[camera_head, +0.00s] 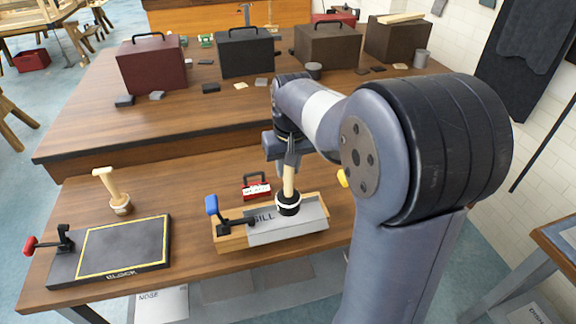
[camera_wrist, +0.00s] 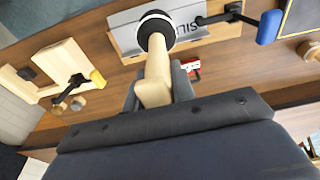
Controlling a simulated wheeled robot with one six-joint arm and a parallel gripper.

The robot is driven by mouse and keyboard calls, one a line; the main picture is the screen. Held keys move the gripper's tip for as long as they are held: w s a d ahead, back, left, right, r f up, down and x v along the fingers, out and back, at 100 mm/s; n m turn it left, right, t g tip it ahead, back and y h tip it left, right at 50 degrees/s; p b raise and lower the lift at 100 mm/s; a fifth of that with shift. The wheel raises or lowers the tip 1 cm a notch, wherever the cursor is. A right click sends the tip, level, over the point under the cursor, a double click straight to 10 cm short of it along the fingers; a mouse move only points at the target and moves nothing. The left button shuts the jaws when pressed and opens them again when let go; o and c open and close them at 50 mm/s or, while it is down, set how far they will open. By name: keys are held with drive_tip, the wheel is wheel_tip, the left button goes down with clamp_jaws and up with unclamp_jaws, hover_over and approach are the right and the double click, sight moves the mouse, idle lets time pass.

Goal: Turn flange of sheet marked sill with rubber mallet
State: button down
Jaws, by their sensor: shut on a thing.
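My gripper (camera_head: 289,165) is shut on the wooden handle of the rubber mallet (camera_head: 288,203), which has a black head with a white band. The mallet points head down, and it also shows in the wrist view (camera_wrist: 157,30). Its head is over the grey metal sheet marked SILL (camera_head: 290,229); I cannot tell if it touches. The sheet lies on a wooden form (camera_head: 235,244) on the near bench. A black clamp with a blue handle (camera_head: 212,205) sits at the form's left end. The mallet head hides part of the sheet.
Left on the bench are a dark board marked BLOCK (camera_head: 125,247) with a red-handled clamp and a standing wooden mallet (camera_head: 117,195). A small red case (camera_head: 256,188) is behind the form. The wrist view shows another wooden form (camera_wrist: 58,65) with a yellow-handled clamp.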

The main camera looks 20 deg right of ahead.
drive_tip(key=s+r, duration=0.2)
drive_tip(key=s, duration=0.7)
idle(0.4)
